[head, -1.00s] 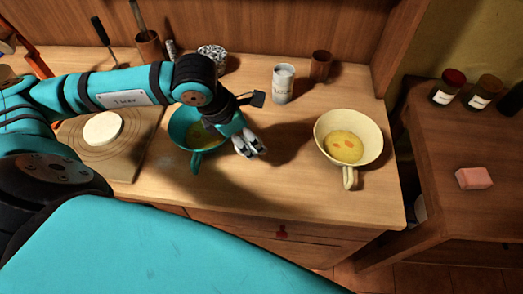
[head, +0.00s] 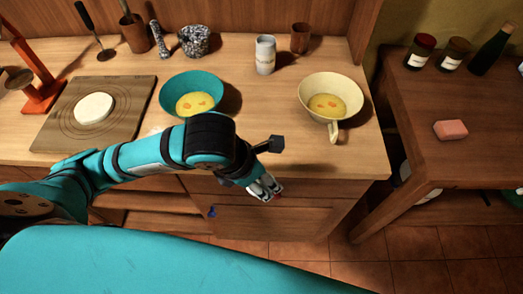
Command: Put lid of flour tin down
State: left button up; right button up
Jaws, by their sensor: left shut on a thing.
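A pale cylindrical tin (head: 265,55) with a label stands upright towards the back of the counter. It may be the flour tin, but I cannot read its label. I cannot make out a separate lid in the head view. My left gripper (head: 271,190) is in front of the counter, below its front edge. My right gripper is not in view.
A teal bowl (head: 190,80) and a cream bowl (head: 315,84) hold yellow contents. A board (head: 55,125) carries a white disc (head: 94,107). A brown cup (head: 300,38) stands near the tin. A side table (head: 440,175) at right holds jars and a pink block (head: 451,130).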

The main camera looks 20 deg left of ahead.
pick_arm(q)
jog(key=shift+w+a+f+b, duration=0.15)
jog(key=shift+w+f+b, duration=0.2)
jog(key=shift+w+b, duration=0.2)
jog(key=shift+w+a+r+p, duration=0.2)
jog(key=shift+w+r+p, duration=0.25)
jog(key=p, duration=0.3)
send_over(262, 143)
jog(key=s, duration=0.2)
jog(key=shift+s+d+f, duration=0.15)
jog(key=shift+d+f, duration=0.25)
jog(key=shift+f, duration=0.25)
notch_tip(262, 143, down, 3)
jog(key=shift+p, duration=0.4)
jog(key=shift+f, duration=0.2)
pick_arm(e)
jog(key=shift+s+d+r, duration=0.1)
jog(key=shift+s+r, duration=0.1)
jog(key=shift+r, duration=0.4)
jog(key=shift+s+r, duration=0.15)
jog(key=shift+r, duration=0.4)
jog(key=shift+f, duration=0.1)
pick_arm(q)
jog(key=o, duration=1)
jog(key=shift+c, duration=0.2)
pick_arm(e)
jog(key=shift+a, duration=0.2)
